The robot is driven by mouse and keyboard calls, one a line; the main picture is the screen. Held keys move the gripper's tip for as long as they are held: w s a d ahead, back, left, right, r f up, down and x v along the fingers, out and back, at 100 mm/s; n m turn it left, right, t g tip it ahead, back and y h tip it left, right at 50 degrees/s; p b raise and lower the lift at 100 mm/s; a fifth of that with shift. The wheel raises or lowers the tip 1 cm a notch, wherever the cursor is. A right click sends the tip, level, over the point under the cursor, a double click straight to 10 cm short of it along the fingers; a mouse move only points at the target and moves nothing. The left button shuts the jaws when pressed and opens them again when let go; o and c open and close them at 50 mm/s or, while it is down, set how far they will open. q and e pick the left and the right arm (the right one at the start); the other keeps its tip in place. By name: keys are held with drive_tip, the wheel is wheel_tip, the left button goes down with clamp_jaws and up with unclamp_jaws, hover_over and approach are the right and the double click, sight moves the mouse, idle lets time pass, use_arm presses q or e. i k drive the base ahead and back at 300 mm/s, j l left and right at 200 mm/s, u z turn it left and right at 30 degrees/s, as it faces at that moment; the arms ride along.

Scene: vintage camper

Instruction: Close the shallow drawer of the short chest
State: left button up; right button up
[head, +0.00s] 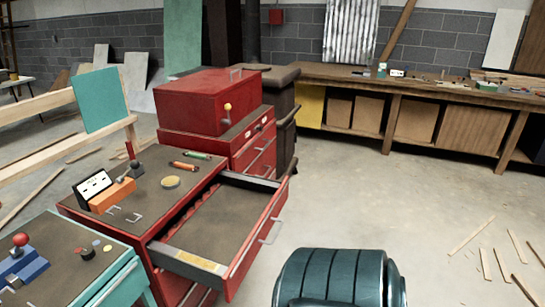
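A short red chest (140,232) with a dark top stands at the left of the head view. Its shallow upper drawer (248,254) is pulled far out toward the right. The drawer front is red with a silver bar handle (272,230). The drawer's dark inside shows and looks empty, and a yellowish label (198,260) lies along its near side. Another drawer front is partly visible below it. Neither of my grippers is in view.
A taller red cabinet (205,102) stands behind. A teal-edged bench (118,285) is at near left.

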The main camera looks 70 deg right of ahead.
sight(213, 241)
drive_tip(key=z, duration=1.9)
